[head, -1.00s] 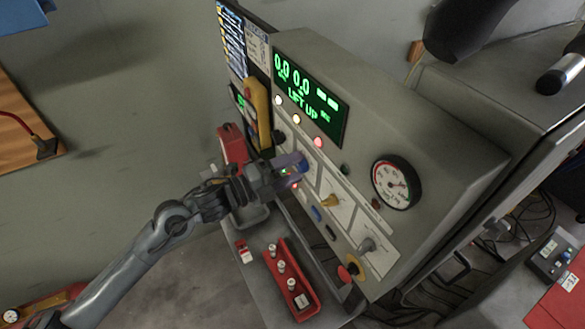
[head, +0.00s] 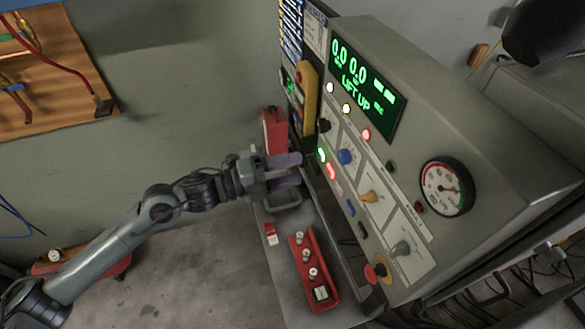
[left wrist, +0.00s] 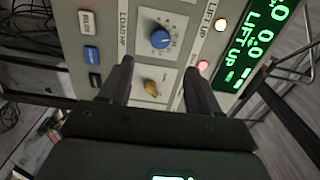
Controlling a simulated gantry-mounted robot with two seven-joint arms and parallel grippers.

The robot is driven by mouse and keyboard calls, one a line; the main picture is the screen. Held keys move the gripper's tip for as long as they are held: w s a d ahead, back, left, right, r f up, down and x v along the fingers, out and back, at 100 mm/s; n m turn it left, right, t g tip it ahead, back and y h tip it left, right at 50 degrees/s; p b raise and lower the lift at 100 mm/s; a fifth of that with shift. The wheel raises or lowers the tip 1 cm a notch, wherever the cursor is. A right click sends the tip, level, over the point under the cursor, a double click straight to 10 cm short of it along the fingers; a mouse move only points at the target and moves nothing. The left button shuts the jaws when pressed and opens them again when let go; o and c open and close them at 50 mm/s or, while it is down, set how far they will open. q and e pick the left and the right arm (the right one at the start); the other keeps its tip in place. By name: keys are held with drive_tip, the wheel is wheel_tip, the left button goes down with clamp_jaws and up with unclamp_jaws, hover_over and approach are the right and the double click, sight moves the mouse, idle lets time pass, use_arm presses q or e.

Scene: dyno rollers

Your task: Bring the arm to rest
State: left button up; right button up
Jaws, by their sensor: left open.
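My left gripper (head: 287,170) is open and empty, its two fingers pointing at the control panel. In the head view it stands a little to the left of the panel face, apart from the blue knob (head: 345,157). In the left wrist view the open fingers (left wrist: 158,80) frame the blue knob (left wrist: 160,39) and a yellow knob (left wrist: 151,88) beyond them. The grey control console (head: 450,140) has a green display (head: 362,88) reading "LIFT UP" with zeros. My right gripper is not seen.
A red tray (head: 321,291) with small white-topped pieces lies on the shelf below the panel. A yellow handset (head: 310,90) and a red box (head: 274,130) are beside the panel. A round gauge (head: 447,187) is on the console. Open floor lies to the left.

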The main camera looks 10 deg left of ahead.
use_arm(q)
drive_tip(key=s+d+f+n+t+y, duration=0.1)
drive_tip(key=s+d+f+n, duration=0.3)
drive_tip(key=s+f, duration=0.35)
drive_tip(key=s+d+f+n+t, duration=0.1)
drive_tip(key=s+d+f+n, duration=0.2)
drive_tip(key=s+f+n, duration=0.4)
drive_tip(key=s+a+f+n+g+y, duration=0.3)
drive_tip(key=s+a+f+n+y, duration=0.2)
drive_tip(key=s+a+n+y, duration=0.4)
drive_tip(key=s+a+f+n+g+y, duration=0.3)
drive_tip(key=s+a+f+n+y, duration=0.2)
drive_tip(key=a+n, duration=0.4)
wheel_tip(320, 180, up, 26)
drive_tip(key=s+a+g+p, duration=0.1)
drive_tip(key=p, duration=2.6)
drive_tip(key=shift+s+a+r+m+y, duration=0.2)
drive_tip(key=shift+r+m+y, duration=0.1)
drive_tip(key=shift+m, duration=0.1)
